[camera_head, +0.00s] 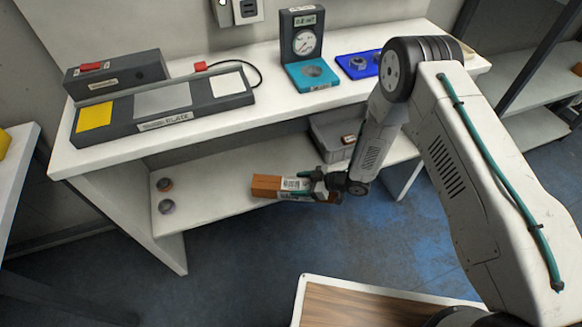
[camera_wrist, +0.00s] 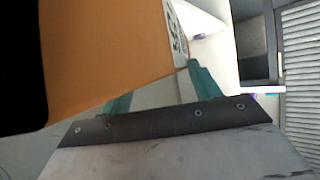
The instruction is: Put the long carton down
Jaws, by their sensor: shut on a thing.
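The long carton (camera_head: 268,186) is an orange-brown box with a white printed label. In the head view it lies level at the lower shelf (camera_head: 225,205), near its front edge. I cannot tell whether it touches the shelf. My gripper (camera_head: 308,186) is shut on the carton's right part, with its teal fingers at the label. In the wrist view the carton (camera_wrist: 110,55) fills the upper left, with a barcode on its side. The teal fingertips (camera_wrist: 160,88) show partly behind it and the dark gripper bar.
A grey bin (camera_head: 333,140) with small items stands on the lower shelf behind my gripper.

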